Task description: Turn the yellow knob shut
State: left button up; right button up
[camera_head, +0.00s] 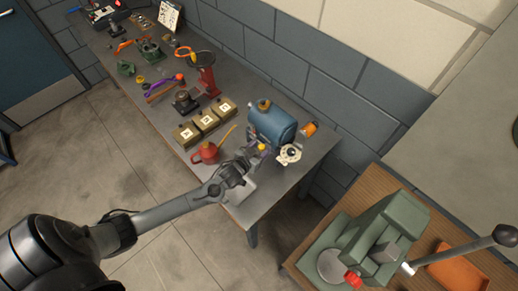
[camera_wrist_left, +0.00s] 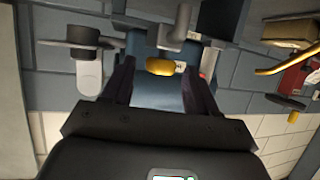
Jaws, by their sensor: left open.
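The yellow knob (camera_head: 261,147) is small and sits at the front of a blue rounded casing (camera_head: 272,122) near the right end of the long grey bench. My left gripper (camera_head: 254,151) reaches in from the left, right at the knob. In the left wrist view the knob (camera_wrist_left: 160,66) shows between the two dark fingers, with a gap on each side. The fingers are open, and I cannot tell how deep the knob lies between them. A grey metal fitting (camera_wrist_left: 174,35) is next to the knob there. My right gripper is not in view.
A red oil can (camera_head: 206,153) with a yellow spout stands left of my gripper. A green press (camera_head: 375,240) stands on a wooden table.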

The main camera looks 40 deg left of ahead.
pick_arm(q)
jog(key=c, duration=1)
jog(key=shift+c, duration=0.2)
jog(key=shift+a+m+h, duration=0.25)
jog(key=shift+m+h, duration=0.65)
jog(key=shift+h, duration=0.1)
jog(key=shift+w+a+m+h, duration=0.1)
jog(key=shift+a+m+h, duration=0.1)
jog(key=shift+m+h, duration=0.7)
jog(key=m+h, duration=0.1)
jog(key=h+b, duration=0.1)
jog(key=m+h+b, duration=0.1)
jog(key=shift+w+a+f+m+g, duration=0.1)
jog(key=shift+a+f+m+g, duration=0.05)
jog(key=shift+a+m+g, duration=0.2)
jog(key=shift+w+a+r+m+g+h+b, duration=0.15)
jog(key=shift+m+g+h+b, duration=1.15)
jog(key=shift+b, duration=1.5)
jog(key=shift+w+a+m+g+h+b, duration=0.15)
jog(key=shift+m+g+h+b, duration=1.1)
jog(key=shift+b, duration=1.6)
jog(key=shift+w+r+m+g+h+b, duration=0.15)
jog(key=shift+m+g+h+b, duration=1.1)
jog(key=shift+b, duration=1.55)
